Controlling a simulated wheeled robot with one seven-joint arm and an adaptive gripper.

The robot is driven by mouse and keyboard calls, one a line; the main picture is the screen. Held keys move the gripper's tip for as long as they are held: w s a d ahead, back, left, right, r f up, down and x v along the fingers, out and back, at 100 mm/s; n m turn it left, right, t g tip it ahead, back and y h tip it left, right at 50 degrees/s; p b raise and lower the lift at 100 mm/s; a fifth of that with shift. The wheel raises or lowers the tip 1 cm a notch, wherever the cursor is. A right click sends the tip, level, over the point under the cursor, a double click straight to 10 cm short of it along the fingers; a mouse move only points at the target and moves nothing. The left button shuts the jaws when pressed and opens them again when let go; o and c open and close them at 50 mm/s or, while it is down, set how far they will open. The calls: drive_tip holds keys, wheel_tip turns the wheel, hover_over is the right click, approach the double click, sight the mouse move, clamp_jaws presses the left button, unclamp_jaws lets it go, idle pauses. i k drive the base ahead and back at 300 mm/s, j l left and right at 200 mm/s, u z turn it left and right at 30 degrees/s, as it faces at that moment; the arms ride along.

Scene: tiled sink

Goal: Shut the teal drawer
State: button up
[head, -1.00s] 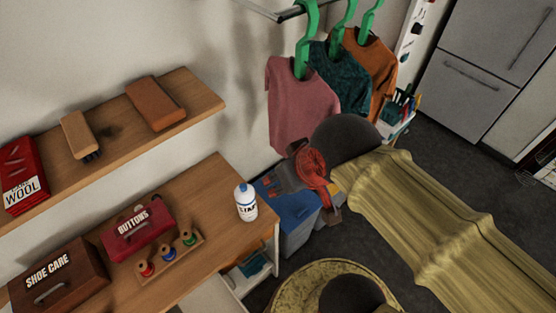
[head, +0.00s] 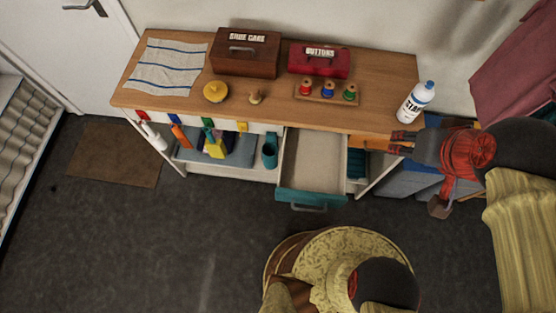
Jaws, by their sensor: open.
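The teal drawer (head: 311,196) is pulled out from under the wooden worktop, right of its middle. Its teal front with a bar handle (head: 312,208) faces the floor side, and its pale inside (head: 312,162) looks empty. My gripper (head: 394,142) is at the worktop's right front corner, below the white bottle in the picture. Its fingers point left and are apart with nothing seen between them. It is to the right of the drawer, clear of the teal front and handle.
The worktop (head: 190,98) holds a shoe care box (head: 246,52), a red buttons box (head: 320,60), a spool rack (head: 328,92) and a white bottle (head: 416,102) near the right edge. Dark floor (head: 200,235) in front is open.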

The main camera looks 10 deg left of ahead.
sight(313, 169)
drive_tip(key=k+j+u, duration=0.2)
drive_tip(key=k+j, duration=0.25)
drive_tip(key=l+u, duration=0.25)
drive_tip(key=k+l+u, duration=0.3)
drive_tip(key=l+u, duration=0.15)
drive_tip(key=l, duration=0.15)
